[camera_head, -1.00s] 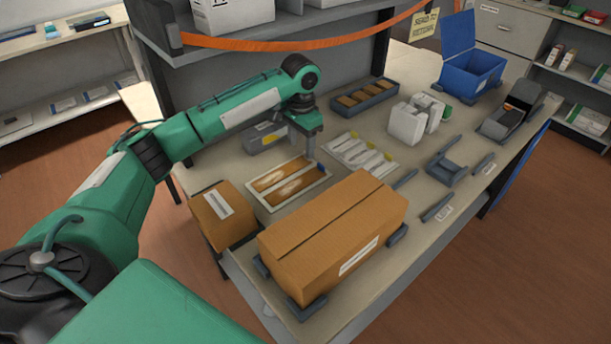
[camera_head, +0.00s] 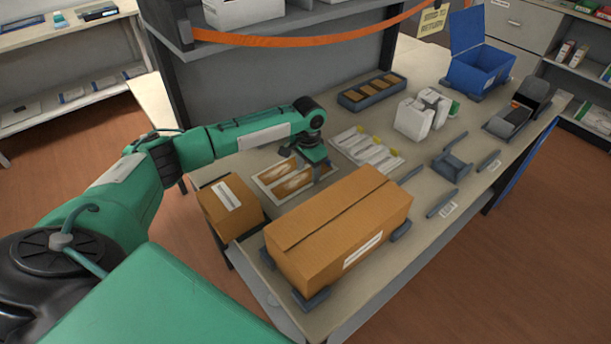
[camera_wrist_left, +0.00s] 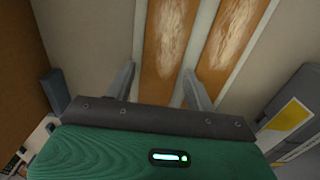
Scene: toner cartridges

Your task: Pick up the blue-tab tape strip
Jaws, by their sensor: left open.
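A shallow tray with a pale rim (camera_head: 266,187) holds two brown panels (camera_head: 292,180) with whitish streaks; the panels (camera_wrist_left: 165,40) fill the middle of the left wrist view. My left gripper (camera_head: 309,168) hangs low over this tray. In the left wrist view its fingers (camera_wrist_left: 159,72) are apart, with panel and pale strip showing between them and nothing held. I cannot make out a blue tab in either view. Pale strips with yellow tabs (camera_head: 367,148) lie on a white sheet to the tray's right. My right gripper is out of view.
A large cardboard carton (camera_head: 345,225) stands in front of the tray, and a smaller one (camera_head: 230,205) at its left. A dark tray of brown pieces (camera_head: 372,92), white containers (camera_head: 420,115) and an open blue box (camera_head: 482,68) stand farther back. An orange band crosses above.

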